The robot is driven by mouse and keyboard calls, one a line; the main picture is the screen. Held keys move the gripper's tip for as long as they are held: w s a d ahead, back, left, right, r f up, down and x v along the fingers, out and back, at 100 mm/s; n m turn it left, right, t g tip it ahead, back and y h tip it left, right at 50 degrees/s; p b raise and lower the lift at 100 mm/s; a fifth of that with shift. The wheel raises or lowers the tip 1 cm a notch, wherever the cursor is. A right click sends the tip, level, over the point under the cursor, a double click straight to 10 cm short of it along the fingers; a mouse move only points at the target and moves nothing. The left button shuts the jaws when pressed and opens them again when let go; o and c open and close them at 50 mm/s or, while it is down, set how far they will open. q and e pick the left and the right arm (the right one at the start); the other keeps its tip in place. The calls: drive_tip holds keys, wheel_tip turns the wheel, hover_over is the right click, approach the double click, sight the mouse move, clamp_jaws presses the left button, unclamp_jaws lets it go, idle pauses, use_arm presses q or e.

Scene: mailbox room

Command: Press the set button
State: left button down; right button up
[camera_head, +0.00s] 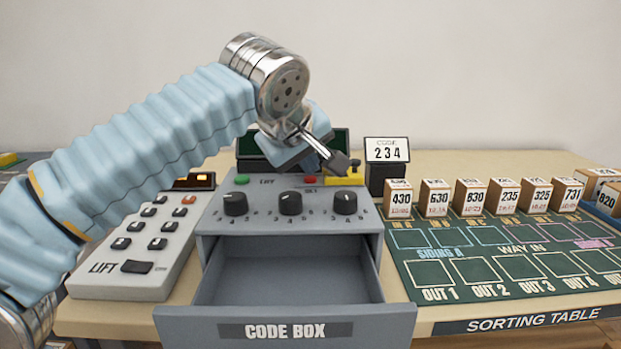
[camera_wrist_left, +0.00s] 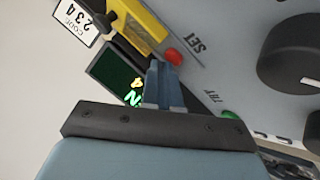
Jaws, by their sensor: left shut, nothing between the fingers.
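The red set button (camera_head: 311,181) is on the sloped top panel of the grey code box (camera_head: 210,224). In the left wrist view the button (camera_wrist_left: 174,56) sits beside the printed word SET. My left gripper (camera_head: 338,163) is shut and empty, reaching down over the back of the panel. In the wrist view its fingertips (camera_wrist_left: 162,66) are close to the red button; I cannot tell whether they touch it. A green button (camera_head: 241,180), marked TRY, is at the panel's left. My right gripper is not in view.
Three black knobs (camera_head: 290,203) line the panel front. A yellow part (camera_head: 352,178) stands at its back right, near the code sign 234 (camera_head: 388,150). The drawer (camera_head: 285,312) is open and empty. The lift keypad (camera_head: 135,250) is left, the sorting table (camera_head: 540,310) right.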

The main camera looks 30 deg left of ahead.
sight(308, 181)
use_arm(q)
drive_tip(key=shift+f, duration=0.2)
drive_tip(key=shift+r, duration=0.15)
idle(0.3)
drive_tip(key=shift+r+p, duration=0.6)
drive_tip(key=shift+r, duration=0.1)
wheel_tip(308, 181, up, 3)
drive_tip(key=p, duration=0.2)
drive_tip(key=shift+p, duration=0.35)
drive_tip(key=shift+r, duration=1)
